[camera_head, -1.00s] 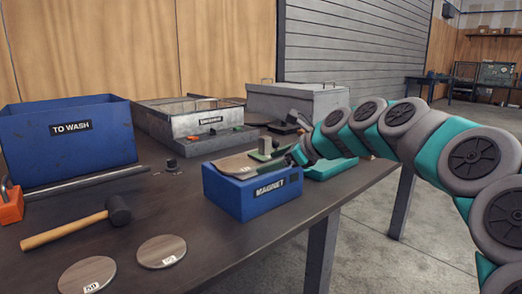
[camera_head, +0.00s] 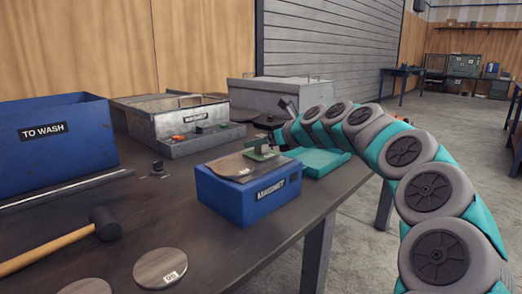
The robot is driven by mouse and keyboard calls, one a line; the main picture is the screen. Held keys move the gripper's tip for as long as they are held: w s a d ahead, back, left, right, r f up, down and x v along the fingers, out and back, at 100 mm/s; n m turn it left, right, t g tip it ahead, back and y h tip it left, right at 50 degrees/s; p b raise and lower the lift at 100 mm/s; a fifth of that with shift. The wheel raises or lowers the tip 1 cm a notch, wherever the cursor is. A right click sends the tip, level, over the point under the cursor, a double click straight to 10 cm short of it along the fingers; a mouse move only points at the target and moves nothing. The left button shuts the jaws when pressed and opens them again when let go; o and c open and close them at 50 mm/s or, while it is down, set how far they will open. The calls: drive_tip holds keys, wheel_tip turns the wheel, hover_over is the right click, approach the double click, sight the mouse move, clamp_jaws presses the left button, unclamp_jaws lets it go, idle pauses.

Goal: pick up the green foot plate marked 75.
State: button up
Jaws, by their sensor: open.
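A small green piece with an upright part (camera_head: 260,153) sits on the blue box labelled MAGNET (camera_head: 243,199), near the back right of its top. It looks like the green foot plate, but no 75 can be read on it. My gripper (camera_head: 276,139), at the end of my arm, is small in view, just behind and right of the green piece. It is open; its fingers are hard to make out, and I cannot tell whether they touch the piece.
A teal tray (camera_head: 325,163) lies right of the MAGNET box. Metal bins (camera_head: 165,117) and a TO WASH bin (camera_head: 50,150) stand behind. A mallet (camera_head: 60,244), a rod (camera_head: 75,188) and round discs (camera_head: 160,268) lie on the table (camera_head: 225,258). The right front edge is clear.

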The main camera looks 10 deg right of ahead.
drive_tip(key=shift+x, duration=1.4)
drive_tip(key=shift+c, duration=0.2)
clamp_jaws()
